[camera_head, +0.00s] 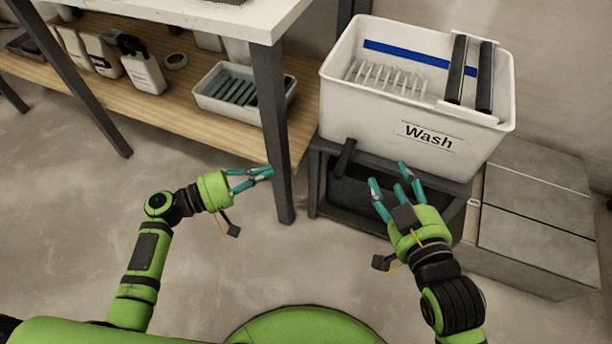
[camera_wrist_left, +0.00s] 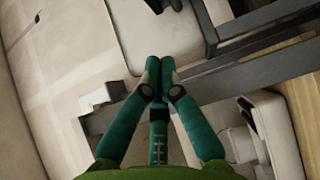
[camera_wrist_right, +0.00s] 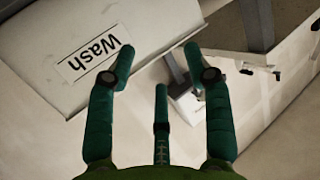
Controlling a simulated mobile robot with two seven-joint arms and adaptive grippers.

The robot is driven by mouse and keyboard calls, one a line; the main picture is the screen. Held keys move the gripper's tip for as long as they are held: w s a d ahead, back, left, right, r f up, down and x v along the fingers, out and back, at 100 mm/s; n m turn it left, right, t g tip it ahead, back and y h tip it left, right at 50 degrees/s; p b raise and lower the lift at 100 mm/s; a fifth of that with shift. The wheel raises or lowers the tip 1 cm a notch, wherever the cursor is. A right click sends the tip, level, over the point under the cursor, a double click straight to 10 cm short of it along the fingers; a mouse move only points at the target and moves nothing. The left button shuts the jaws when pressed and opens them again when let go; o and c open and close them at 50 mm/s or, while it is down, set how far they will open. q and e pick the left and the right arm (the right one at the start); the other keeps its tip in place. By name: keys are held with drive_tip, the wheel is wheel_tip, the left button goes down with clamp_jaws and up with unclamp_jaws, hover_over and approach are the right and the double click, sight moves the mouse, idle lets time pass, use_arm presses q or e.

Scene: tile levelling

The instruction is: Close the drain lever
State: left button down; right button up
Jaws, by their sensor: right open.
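The white wash tub (camera_head: 425,137) with a "Wash" label stands on a dark stand. A short black lever (camera_head: 346,157) sticks out low at the tub's front left and slants downward; I take it to be the drain lever. My left gripper (camera_head: 262,174) is left of the lever and apart from it, by the table leg. In the left wrist view its fingertips (camera_wrist_left: 160,64) meet with nothing between them. My right gripper (camera_head: 397,178) is open and empty, right of the lever and below the label. Its spread fingers (camera_wrist_right: 160,50) show in the right wrist view.
A table (camera_head: 235,14) with a dark leg (camera_head: 272,130) and a wooden lower shelf (camera_head: 190,118) stands at the left, holding bottles and a white tray (camera_head: 222,98). The floor in front is clear.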

use_arm(q)
approach(344, 158)
drive_tip(key=w+f, duration=0.1)
drive_tip(key=w, duration=0.3)
drive_tip(key=d, duration=0.3)
drive_tip(key=shift+s+d, duration=0.25)
drive_tip(key=shift+d, duration=0.1)
use_arm(e)
drive_tip(key=r+t, duration=0.1)
drive_tip(key=r, duration=0.1)
drive_tip(key=a+r+t+y, duration=0.1)
drive_tip(key=shift+w+r, duration=0.2)
drive_tip(key=shift+r, duration=0.15)
drive_tip(key=shift+a+n, duration=0.15)
drive_tip(key=shift+n, duration=0.15)
